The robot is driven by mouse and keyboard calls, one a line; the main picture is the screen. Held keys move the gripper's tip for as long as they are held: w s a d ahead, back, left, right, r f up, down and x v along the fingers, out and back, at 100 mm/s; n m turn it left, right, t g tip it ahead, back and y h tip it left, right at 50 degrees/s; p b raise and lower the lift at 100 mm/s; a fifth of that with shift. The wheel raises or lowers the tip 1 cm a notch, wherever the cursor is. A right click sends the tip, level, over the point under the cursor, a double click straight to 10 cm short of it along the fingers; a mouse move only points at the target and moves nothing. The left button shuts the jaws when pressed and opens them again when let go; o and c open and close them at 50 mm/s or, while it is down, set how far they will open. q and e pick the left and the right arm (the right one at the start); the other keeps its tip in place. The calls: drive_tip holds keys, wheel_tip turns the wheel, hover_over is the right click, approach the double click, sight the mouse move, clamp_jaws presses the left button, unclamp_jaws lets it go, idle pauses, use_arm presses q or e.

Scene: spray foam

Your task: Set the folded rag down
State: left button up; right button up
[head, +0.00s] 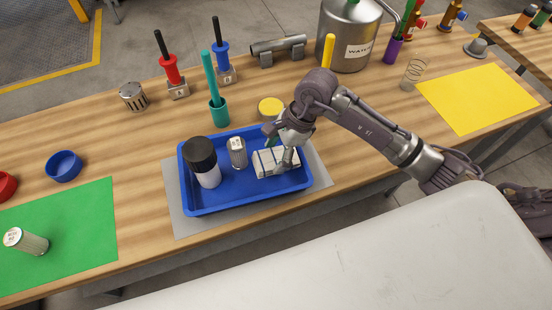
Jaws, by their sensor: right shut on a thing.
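The folded rag (268,166) is white with dark stripes and lies within the right part of the blue tray (238,201) in the head view. My right gripper (283,159) reaches down over the rag from the upper right and is shut on it. Whether the rag's underside touches the tray floor cannot be told. The gripper hides the rag's upper right part. My left gripper is not in view.
The tray also holds a black-capped white bottle (205,168) and a small metal canister (238,152). It stands on a grey mat (183,224). A yellow disc (271,107) and teal tool holder (218,114) stand behind. A green mat (85,223) lies left.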

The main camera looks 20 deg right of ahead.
sight(276, 163)
drive_tip(key=shift+f, duration=0.3)
wheel_tip(276, 163, down, 3)
drive_tip(key=shift+f+p, duration=0.15)
drive_tip(key=shift+p, duration=0.2)
drive_tip(key=shift+f, duration=0.2)
drive_tip(key=o, duration=1.2)
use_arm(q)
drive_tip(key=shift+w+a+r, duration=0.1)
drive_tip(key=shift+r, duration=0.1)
use_arm(e)
drive_tip(key=shift+o, duration=0.2)
drive_tip(key=shift+r, duration=0.1)
